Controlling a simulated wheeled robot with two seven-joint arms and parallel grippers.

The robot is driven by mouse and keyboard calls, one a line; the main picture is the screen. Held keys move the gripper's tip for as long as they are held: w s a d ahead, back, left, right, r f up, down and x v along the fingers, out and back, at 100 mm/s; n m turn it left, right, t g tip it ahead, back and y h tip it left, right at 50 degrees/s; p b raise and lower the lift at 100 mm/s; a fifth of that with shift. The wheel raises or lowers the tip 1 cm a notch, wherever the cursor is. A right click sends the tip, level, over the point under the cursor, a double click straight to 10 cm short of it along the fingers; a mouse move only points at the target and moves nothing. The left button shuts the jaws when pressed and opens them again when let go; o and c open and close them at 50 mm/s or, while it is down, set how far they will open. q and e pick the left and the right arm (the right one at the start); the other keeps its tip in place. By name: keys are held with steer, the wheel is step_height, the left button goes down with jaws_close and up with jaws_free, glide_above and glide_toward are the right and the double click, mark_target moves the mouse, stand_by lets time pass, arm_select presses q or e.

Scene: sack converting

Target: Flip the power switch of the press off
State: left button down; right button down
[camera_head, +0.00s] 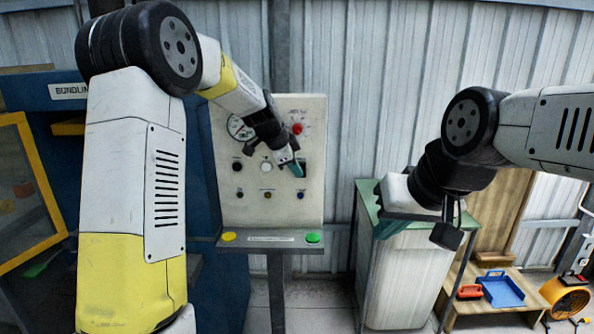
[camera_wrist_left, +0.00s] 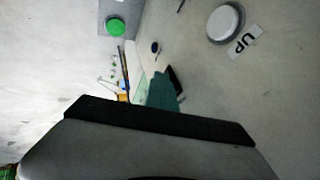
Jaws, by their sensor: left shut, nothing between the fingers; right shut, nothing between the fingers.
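The press's beige control panel (camera_head: 235,205) stands upright on a post in the middle of the head view. A dark switch (camera_head: 303,164) sits on its right side, partly covered by my left gripper (camera_head: 297,170). The green fingers of my left gripper are shut and empty, at or close to the switch. In the left wrist view, the shut fingertips (camera_wrist_left: 163,92) overlap a dark piece (camera_wrist_left: 176,80) that appears to be the switch. I cannot tell whether they touch or which way the switch is set. My right gripper (camera_head: 388,229) is shut and empty, in front of the green-topped cabinet.
The panel carries a gauge (camera_head: 239,127), a red knob (camera_head: 297,128) and several buttons. Its lower ledge has a yellow button (camera_head: 229,237) and a green button (camera_head: 313,238). A white button (camera_wrist_left: 225,23) labelled UP is near my left fingers.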

arm_select(q)
steer(key=shift+r, duration=0.85)
